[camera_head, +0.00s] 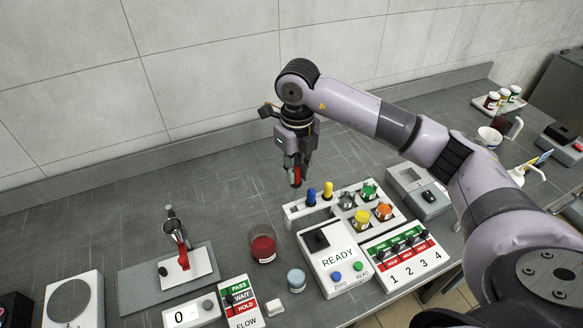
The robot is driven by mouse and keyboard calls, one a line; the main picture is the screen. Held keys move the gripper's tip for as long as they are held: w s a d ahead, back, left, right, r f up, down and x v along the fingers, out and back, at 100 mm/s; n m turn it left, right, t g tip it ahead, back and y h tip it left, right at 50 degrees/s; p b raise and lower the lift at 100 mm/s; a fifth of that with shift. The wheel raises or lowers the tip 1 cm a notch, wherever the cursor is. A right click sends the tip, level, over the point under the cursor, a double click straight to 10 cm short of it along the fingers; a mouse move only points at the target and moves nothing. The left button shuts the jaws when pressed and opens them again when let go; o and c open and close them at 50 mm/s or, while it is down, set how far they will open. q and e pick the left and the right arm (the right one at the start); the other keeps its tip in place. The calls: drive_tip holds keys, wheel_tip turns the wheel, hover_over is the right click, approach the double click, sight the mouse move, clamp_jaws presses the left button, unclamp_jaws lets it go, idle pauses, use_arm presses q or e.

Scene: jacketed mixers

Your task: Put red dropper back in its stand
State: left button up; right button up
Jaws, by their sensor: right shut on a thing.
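My right gripper (297,172) comes down from the upper middle and is shut on the red dropper (296,177). Only part of the red dropper shows between the fingers; its lower end is hard to make out. It is held above the left end of the white stand (291,211). A blue dropper (311,197) and a yellow dropper (328,190) stand upright in the stand, just right of the held dropper. I cannot tell the exact height of the red dropper above the stand. My left gripper is not in view.
A rack holds green, yellow and orange pots (384,212) to the right. A glass of red liquid (263,245) and a small mixer (176,235) stand left. The grey counter (120,215) behind is clear.

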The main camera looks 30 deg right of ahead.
sight(294, 185)
drive_tip(key=shift+a+f, duration=0.1)
drive_tip(key=shift+f, duration=0.25)
drive_tip(key=shift+w+a+f, duration=0.1)
drive_tip(key=shift+a+f, duration=0.05)
drive_tip(key=shift+f, duration=0.05)
drive_tip(key=shift+f+b, duration=0.55)
drive_tip(key=shift+f, duration=0.3)
drive_tip(key=shift+f+b, duration=0.4)
drive_tip(key=shift+f, duration=0.05)
drive_tip(key=shift+f+b, duration=0.75)
drive_tip(key=shift+f, duration=0.05)
use_arm(q)
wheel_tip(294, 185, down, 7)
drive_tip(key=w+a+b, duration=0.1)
drive_tip(key=b, duration=0.2)
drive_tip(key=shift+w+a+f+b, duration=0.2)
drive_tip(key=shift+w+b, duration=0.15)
drive_tip(key=shift+b, duration=0.05)
use_arm(e)
drive_tip(key=shift+f, duration=2.3)
